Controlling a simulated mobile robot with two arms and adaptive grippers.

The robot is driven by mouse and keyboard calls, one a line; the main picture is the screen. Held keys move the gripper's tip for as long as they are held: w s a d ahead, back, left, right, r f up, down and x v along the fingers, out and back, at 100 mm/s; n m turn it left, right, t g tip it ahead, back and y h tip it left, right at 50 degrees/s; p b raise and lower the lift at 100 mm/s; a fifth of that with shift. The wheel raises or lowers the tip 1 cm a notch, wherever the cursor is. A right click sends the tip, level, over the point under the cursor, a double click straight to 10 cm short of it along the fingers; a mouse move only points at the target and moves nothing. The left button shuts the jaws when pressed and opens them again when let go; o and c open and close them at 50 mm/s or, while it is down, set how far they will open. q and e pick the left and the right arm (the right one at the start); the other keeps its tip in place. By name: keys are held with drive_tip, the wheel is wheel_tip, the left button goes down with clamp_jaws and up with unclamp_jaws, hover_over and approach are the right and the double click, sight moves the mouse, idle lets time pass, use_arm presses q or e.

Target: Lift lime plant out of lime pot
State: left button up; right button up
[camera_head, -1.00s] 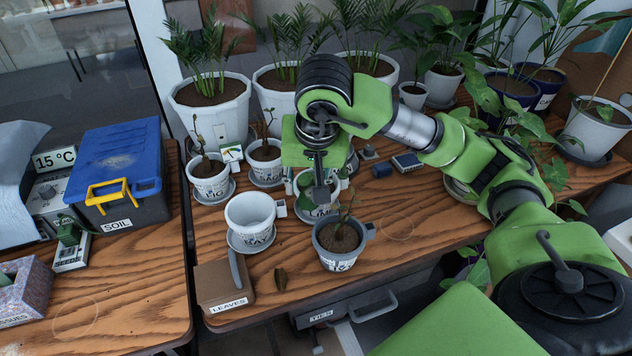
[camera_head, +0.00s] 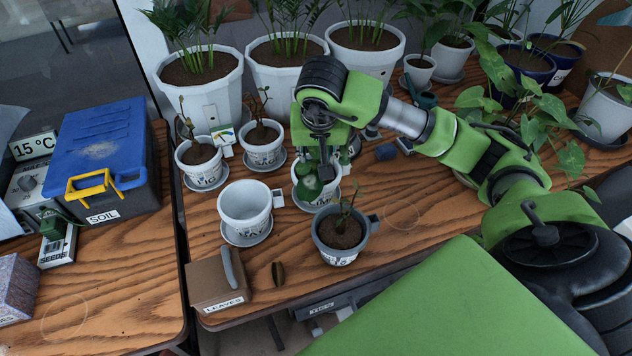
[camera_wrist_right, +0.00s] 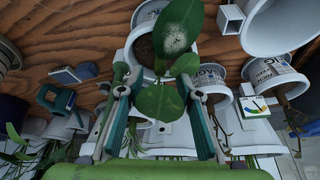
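The lime pot (camera_head: 320,201) is white, labelled "LIM…", and stands upright on a saucer in the middle of the table. The lime plant (camera_head: 311,183) shows as green leaves at its rim. In the right wrist view its leaves (camera_wrist_right: 160,104) lie in front of the pot (camera_wrist_right: 143,48), one with a pale speckled patch. My right gripper (camera_head: 322,172) is over the pot, pointing down. In the wrist view its fingers (camera_wrist_right: 157,82) are apart, with leaves showing between them. The stem is hidden by leaves. My left gripper is out of view.
A grey pot with a seedling (camera_head: 342,235) stands close in front. An empty white pot (camera_head: 244,204) is to the left, with fig (camera_head: 200,160) and another small pot (camera_head: 263,146) behind it. The leaves box (camera_head: 216,284) is at the front left. Large palms stand behind.

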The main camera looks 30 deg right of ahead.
drive_tip(key=p+x, duration=0.1)
drive_tip(key=x, duration=0.3)
drive_tip(key=shift+f, duration=0.25)
drive_tip(key=shift+w+d+f, duration=0.1)
drive_tip(key=shift+f, duration=0.15)
clamp_jaws()
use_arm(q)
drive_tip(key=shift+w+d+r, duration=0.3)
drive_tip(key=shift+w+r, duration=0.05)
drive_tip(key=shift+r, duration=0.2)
use_arm(e)
drive_tip(key=shift+r, duration=0.1)
drive_tip(key=shift+w+r, duration=0.1)
drive_tip(key=shift+r, duration=0.5)
wheel_tip(320, 180, up, 12)
drive_tip(key=b, duration=0.1)
use_arm(q)
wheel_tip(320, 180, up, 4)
drive_tip(key=p, duration=0.4)
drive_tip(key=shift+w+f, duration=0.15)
use_arm(e)
wheel_tip(320, 180, up, 16)
hover_over(316, 160)
drive_tip(key=shift+f, duration=0.1)
